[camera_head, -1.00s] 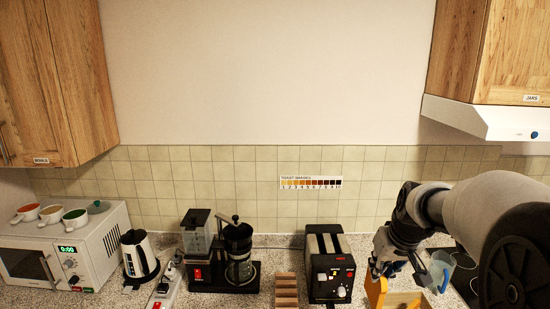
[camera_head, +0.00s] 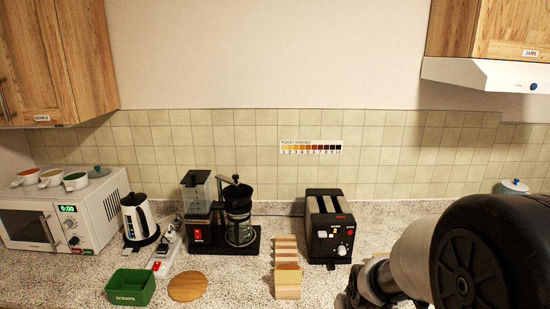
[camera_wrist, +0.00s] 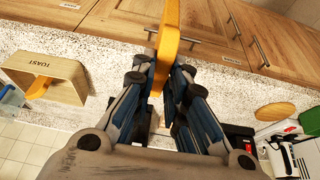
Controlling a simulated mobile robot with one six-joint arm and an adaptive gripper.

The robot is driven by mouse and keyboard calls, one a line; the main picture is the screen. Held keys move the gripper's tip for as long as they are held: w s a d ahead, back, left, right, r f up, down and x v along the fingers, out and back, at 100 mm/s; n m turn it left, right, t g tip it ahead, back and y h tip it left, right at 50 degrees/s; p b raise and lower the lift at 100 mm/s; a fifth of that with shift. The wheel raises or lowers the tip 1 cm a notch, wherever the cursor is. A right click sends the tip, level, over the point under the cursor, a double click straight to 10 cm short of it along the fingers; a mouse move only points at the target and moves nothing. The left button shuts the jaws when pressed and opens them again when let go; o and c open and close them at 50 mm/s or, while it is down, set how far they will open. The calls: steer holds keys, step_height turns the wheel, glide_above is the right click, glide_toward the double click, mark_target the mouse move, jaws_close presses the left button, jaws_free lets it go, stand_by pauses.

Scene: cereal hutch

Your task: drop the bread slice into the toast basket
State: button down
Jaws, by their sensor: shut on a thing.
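In the wrist view my gripper (camera_wrist: 160,72) is shut on the bread slice (camera_wrist: 168,38), an orange-yellow slab that stands up from between the fingertips. The toast basket (camera_wrist: 68,72), a tan open box marked TOAST, is at the left of that view, apart from the held slice. A second orange-yellow piece (camera_wrist: 38,88) shows at the basket's front; I cannot tell if it is inside. In the head view my arm covers the lower right, and neither my fingertips, the slice nor the basket can be made out.
A slotted wooden rack (camera_head: 287,282) stands before the black toaster (camera_head: 328,226). A green scraps bin (camera_head: 130,287), round wooden board (camera_head: 188,287), coffee maker (camera_head: 238,218), kettle (camera_head: 139,218) and microwave (camera_head: 65,212) are further left. Wooden cabinet fronts (camera_wrist: 235,32) line the wrist view's top.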

steer(key=s+a+f+b, duration=0.3)
steer(key=s+f, duration=0.1)
steer(key=f, duration=0.4)
steer(key=shift+s, duration=0.15)
